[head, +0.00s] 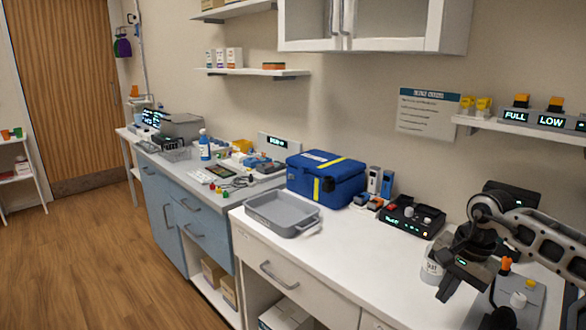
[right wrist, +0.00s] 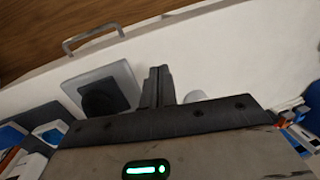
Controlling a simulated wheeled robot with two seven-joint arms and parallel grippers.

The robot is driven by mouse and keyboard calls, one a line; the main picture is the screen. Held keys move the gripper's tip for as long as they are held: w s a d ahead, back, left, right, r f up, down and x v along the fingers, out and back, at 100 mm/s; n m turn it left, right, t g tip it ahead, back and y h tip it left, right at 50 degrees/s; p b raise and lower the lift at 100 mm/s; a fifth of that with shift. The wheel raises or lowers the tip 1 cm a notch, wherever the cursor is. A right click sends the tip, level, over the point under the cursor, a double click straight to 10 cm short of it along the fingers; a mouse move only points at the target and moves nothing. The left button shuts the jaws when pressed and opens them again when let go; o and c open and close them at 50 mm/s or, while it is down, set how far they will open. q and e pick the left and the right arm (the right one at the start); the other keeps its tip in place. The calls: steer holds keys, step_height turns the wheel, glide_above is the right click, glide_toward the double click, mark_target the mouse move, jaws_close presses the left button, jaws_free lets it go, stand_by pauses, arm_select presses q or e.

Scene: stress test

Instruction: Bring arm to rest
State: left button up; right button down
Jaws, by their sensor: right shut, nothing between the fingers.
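My right arm comes in from the right edge of the head view. Its dark gripper (head: 446,292) points down over the right part of the white counter (head: 345,250). In the right wrist view the two dark fingers (right wrist: 158,86) are together, with nothing seen between them. A white labelled cup (head: 431,270) stands just left of the gripper in the head view and is partly hidden by it. A white round thing (right wrist: 195,96) shows beside the fingers in the wrist view. My left gripper is not in view.
A grey tray (head: 283,225), a blue case (head: 326,192) and a black device with knobs (head: 411,219) stand on the counter. A shelf (head: 525,130) hangs above. The counter's front middle is clear.

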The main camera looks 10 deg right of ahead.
steer(key=s+a+f+m+t+y, duration=0.1)
steer(key=s+a+m+t+y, duration=0.3)
steer(key=a+m, duration=0.5)
steer(key=s+a+m+t+y, duration=0.1)
steer(key=a+m+y, duration=0.5)
steer(key=a, duration=0.5)
steer(key=s+a+f+m+t+y, duration=0.1)
steer(key=s+a+m+t+y, duration=0.3)
steer(key=a+m, duration=0.5)
steer(key=s+d+f+m+h, duration=0.4)
steer(key=f+m, duration=0.5)
steer(key=m, duration=0.8)
steer(key=s+d+f+m+h, duration=0.5)
steer(key=s+f+m+h, duration=0.4)
steer(key=m, duration=0.8)
steer(key=shift+s+d+m, duration=0.3)
steer(key=shift+s+m, duration=0.1)
